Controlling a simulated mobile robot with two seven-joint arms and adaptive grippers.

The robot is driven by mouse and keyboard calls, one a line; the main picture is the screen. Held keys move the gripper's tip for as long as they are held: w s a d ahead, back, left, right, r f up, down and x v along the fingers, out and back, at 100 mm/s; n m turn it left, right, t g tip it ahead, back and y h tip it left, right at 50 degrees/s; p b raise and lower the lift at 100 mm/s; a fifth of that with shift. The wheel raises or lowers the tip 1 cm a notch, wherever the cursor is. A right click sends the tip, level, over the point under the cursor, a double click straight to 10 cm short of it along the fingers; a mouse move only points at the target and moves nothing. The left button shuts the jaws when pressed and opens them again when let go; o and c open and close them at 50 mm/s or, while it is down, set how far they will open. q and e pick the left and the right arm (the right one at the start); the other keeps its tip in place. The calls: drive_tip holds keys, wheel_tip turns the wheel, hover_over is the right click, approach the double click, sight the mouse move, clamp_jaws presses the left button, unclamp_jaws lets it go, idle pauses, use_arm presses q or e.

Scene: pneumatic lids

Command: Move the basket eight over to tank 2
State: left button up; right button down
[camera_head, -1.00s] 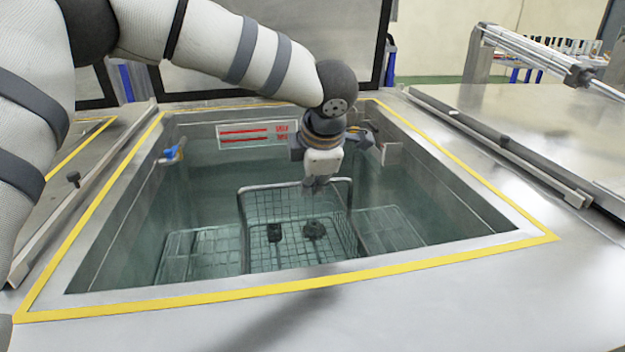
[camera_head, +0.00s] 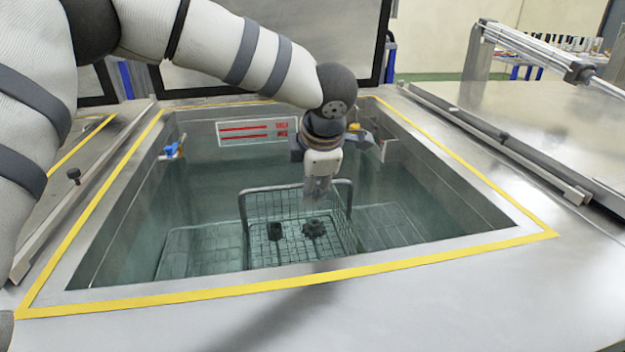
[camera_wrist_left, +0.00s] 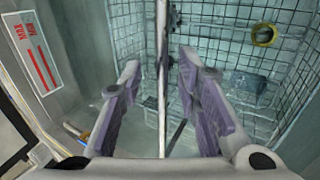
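A wire-mesh basket (camera_head: 292,252) stands low in the liquid of an open, yellow-edged tank (camera_head: 400,262). Two small dark parts (camera_head: 275,231) (camera_head: 314,229) lie in it. Its raised wire handle (camera_head: 270,188) rises toward my left gripper (camera_head: 318,190), which points down over it. In the left wrist view the gripper's two fingers (camera_wrist_left: 160,100) are spread. A thin bar, seemingly the handle (camera_wrist_left: 161,60), runs between them with gaps on both sides. The basket mesh (camera_wrist_left: 225,40) lies below, with a yellowish ring (camera_wrist_left: 264,35). My right gripper is not in view.
Flat racks (camera_head: 205,247) (camera_head: 388,226) flank the basket in the tank. A red-marked level sign (camera_head: 257,132) and a blue-handled valve (camera_head: 172,151) are at the tank's back. A raised lid (camera_head: 280,45) stands behind. A closed metal cover (camera_head: 545,130) lies right.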

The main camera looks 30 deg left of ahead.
use_arm(q)
drive_tip(key=w+a+r+v, duration=0.1)
drive_tip(key=w+v, duration=0.1)
drive_tip(key=v, duration=0.9)
drive_tip(key=w+a+r+v, duration=0.1)
drive_tip(key=w+a+v, duration=0.1)
drive_tip(key=v, duration=0.9)
drive_tip(key=shift+r, duration=0.65)
drive_tip(key=shift+s+d, duration=0.15)
